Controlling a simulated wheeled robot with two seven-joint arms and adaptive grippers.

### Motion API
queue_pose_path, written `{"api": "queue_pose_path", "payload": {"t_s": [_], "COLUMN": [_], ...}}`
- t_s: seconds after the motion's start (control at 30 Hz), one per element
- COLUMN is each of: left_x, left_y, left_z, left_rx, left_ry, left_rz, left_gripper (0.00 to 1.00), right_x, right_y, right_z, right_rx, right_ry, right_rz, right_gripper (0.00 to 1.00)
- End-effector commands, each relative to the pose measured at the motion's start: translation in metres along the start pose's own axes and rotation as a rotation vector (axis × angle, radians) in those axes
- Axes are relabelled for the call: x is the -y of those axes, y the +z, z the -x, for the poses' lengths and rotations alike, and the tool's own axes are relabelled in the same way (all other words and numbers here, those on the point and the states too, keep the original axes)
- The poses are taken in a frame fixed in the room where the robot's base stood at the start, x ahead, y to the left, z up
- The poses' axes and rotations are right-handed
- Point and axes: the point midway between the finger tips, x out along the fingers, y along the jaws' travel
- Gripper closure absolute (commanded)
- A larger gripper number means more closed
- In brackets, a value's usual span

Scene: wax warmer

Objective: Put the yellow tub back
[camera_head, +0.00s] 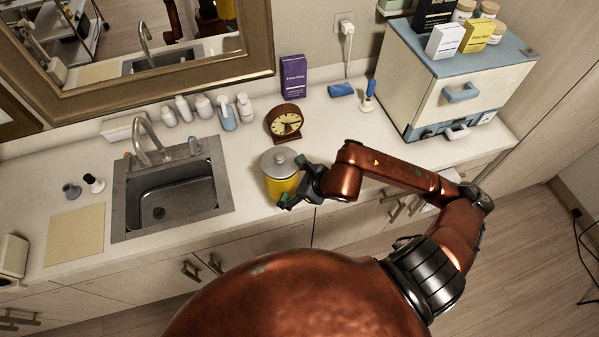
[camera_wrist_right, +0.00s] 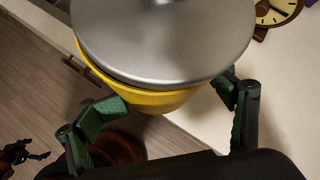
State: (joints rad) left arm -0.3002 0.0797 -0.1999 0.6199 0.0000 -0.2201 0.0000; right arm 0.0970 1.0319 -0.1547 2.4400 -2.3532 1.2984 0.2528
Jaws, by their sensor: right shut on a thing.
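The yellow tub (camera_head: 280,187) has a grey metal lid (camera_head: 279,160) with a small knob on top. It is upright near the counter's front edge, right of the sink; I cannot tell if its base touches the counter. My right gripper (camera_head: 293,183) is shut on the tub from the right. In the right wrist view the yellow tub (camera_wrist_right: 150,99) and its lid fill the upper middle, with the right gripper's green fingers (camera_wrist_right: 172,98) on either side. The tub's lower part is partly hidden.
A wooden clock (camera_head: 284,121) stands just behind the tub, with a purple box (camera_head: 293,74) farther back. The sink (camera_head: 168,203) is at left. A cream-and-blue cabinet (camera_head: 418,82) bearing boxes and jars stands at right. The counter between clock and cabinet is mostly clear.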

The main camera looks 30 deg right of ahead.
Motion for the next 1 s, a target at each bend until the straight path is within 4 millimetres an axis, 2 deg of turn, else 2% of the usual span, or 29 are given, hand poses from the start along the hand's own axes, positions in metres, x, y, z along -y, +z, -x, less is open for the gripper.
{"api": "queue_pose_path", "payload": {"t_s": [0.03,0.2,0.47,0.57,1.0], "left_x": [0.001,0.001,0.001,0.001,-0.001], "left_y": [-0.002,-0.005,-0.006,-0.005,0.005], "left_z": [0.011,0.025,0.032,0.025,-0.028], "left_rx": [-0.002,-0.004,-0.005,-0.004,0.005], "left_ry": [0.0,-0.001,-0.001,-0.001,0.001], "left_rz": [0.0,0.0,0.0,0.0,0.0], "left_gripper": [0.08,0.08,0.08,0.08,0.08], "right_x": [0.001,0.003,0.005,0.006,0.019], "right_y": [-0.002,-0.017,-0.028,-0.03,-0.033], "right_z": [0.011,0.026,0.035,0.033,0.019], "right_rx": [0.005,0.006,0.007,0.009,0.009], "right_ry": [-0.005,-0.021,-0.035,-0.037,-0.038], "right_rz": [-0.003,-0.007,-0.005,-0.004,-0.005], "right_gripper": [0.82,0.82,0.82,0.82,0.82]}}
